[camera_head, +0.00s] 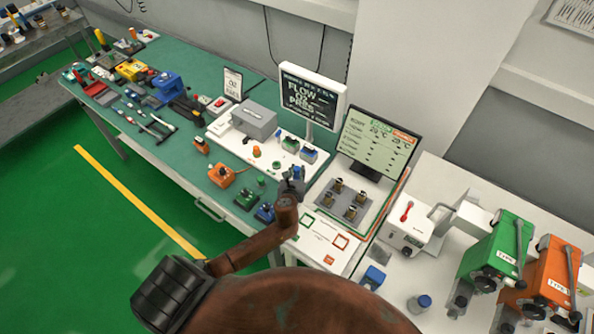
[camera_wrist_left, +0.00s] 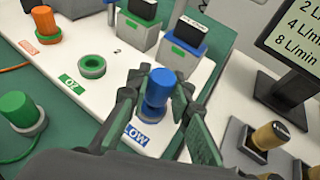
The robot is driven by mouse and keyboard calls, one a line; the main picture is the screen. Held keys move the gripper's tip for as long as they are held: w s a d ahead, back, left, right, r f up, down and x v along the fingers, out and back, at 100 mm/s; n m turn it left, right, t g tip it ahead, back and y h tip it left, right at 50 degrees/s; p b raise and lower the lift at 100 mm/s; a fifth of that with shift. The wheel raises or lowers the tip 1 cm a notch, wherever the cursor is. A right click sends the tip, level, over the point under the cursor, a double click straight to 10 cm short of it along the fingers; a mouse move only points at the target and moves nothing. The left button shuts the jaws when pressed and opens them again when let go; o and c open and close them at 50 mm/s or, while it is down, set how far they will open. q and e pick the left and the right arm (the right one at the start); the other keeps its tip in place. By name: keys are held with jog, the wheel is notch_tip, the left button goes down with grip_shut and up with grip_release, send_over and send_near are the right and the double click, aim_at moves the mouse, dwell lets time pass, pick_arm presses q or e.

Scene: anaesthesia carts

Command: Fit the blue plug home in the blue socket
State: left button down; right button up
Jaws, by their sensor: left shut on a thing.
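My left gripper (camera_head: 292,186) is over the front edge of the white connector board. In the left wrist view its fingers (camera_wrist_left: 157,95) are shut on the blue plug (camera_wrist_left: 158,84), one on each side. The plug stands about upright, its blue top showing above the fingers; a little of its blue top also shows in the head view (camera_head: 297,172). The blue socket is not clearly visible; the plug and fingers cover that spot, so I cannot tell how deep the plug sits. My right gripper is out of view.
An empty green socket (camera_wrist_left: 92,66) and an orange plug (camera_wrist_left: 45,24) are on the board, left of the blue plug. A green plug (camera_wrist_left: 18,108) stands on the green mat. Two grey blocks (camera_wrist_left: 188,62) stand behind. Monitors (camera_head: 312,97) rise behind the board.

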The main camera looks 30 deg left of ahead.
pick_arm(q)
jog(key=shift+r, duration=0.1)
jog(key=shift+f, duration=0.45)
dwell(0.4)
jog(key=shift+f+b, duration=0.5)
jog(key=shift+f, duration=0.25)
jog(key=c, duration=1.7)
grip_release()
jog(key=shift+o, duration=0.2)
jog(key=v, duration=1.2)
